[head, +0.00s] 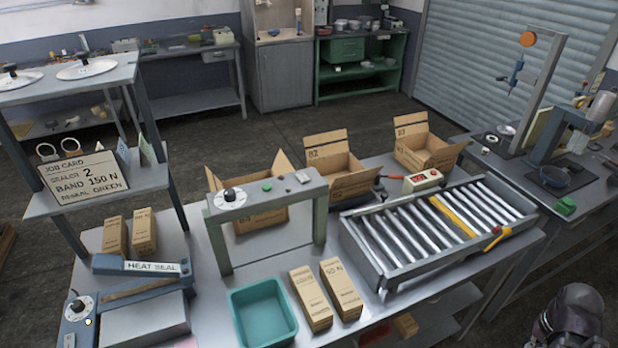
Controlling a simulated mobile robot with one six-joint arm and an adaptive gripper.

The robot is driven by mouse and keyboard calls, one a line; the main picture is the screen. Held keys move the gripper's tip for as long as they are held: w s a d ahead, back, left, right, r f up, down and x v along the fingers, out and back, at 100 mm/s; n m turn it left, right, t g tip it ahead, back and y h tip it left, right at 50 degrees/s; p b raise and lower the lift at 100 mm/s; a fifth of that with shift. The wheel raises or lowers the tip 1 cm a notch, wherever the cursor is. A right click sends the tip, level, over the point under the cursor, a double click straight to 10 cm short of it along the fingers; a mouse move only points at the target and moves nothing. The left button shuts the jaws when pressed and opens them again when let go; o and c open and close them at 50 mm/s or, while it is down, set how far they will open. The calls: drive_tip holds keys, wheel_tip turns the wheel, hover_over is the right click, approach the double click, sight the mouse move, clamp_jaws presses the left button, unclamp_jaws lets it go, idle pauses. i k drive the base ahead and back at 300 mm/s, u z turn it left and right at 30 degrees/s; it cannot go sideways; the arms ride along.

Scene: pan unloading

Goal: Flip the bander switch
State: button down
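The bander appears to be the grey-green arch (263,196) standing on the middle of the bench. On its top bar are a white dial with a black knob (230,195), a small green button (267,186) and a small pale switch-like block (303,177) at the right end. The block is too small to tell which way it is set. An open cardboard box (250,217) stands behind the arch and shows through its opening. A dark rounded part at the bottom right seems to be part of my arm. My gripper is not in view.
A heat sealer (140,268) stands left of the arch, under a shelf with a job card (82,178). A teal bin (262,312) and two cartons (325,294) sit in front. A roller conveyor (440,225) fills the bench's right side. More open boxes (335,165) stand behind.

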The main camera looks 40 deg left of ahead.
sight(303, 178)
drive_tip(key=z, duration=0.1)
drive_tip(key=k, duration=1.25)
drive_tip(key=u, duration=2.1)
drive_tip(key=i, duration=0.9)
drive_tip(key=z, duration=0.15)
